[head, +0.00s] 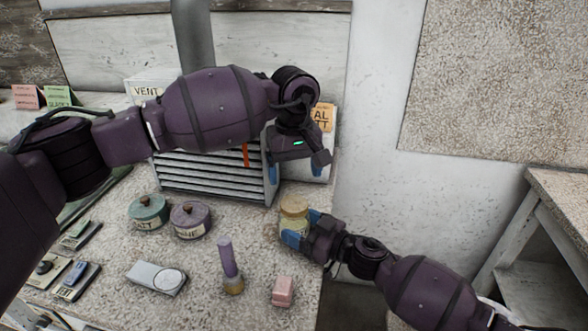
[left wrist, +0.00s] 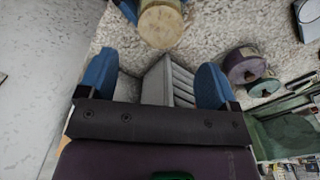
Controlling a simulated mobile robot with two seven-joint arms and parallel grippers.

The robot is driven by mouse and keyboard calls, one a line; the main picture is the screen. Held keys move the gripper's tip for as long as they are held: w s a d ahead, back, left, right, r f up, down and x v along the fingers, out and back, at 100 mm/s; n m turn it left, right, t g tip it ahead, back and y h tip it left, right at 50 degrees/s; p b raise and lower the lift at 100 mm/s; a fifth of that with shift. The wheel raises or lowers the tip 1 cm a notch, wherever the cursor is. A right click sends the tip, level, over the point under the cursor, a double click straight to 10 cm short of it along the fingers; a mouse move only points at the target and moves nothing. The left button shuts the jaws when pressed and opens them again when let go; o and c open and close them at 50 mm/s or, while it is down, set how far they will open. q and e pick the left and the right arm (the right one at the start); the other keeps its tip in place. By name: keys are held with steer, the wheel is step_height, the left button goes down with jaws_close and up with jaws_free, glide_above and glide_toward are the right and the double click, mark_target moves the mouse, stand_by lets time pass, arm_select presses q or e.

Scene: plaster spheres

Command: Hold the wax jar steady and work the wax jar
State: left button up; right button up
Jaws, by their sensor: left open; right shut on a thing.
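The wax jar (head: 292,208) is a small yellowish glass jar with a tan round lid, upright near the counter's right edge. My right gripper (head: 303,228) is shut on it from the right, blue fingers at its body. My left gripper (head: 296,172) is open and empty, pointing down above and behind the jar, apart from it. In the left wrist view the jar's lid (left wrist: 161,24) shows at the top, beyond the open fingers of the left gripper (left wrist: 155,82). Part of the jar's body is hidden by the right gripper's fingers.
A slatted vent box (head: 215,178) stands behind, partly hidden by my left arm. Green (head: 149,212) and purple (head: 190,220) lidded pots stand left of the jar.

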mark_target(294, 203)
arm_select(q)
steer(key=shift+m, duration=0.4)
steer(key=shift+f, duration=4.05)
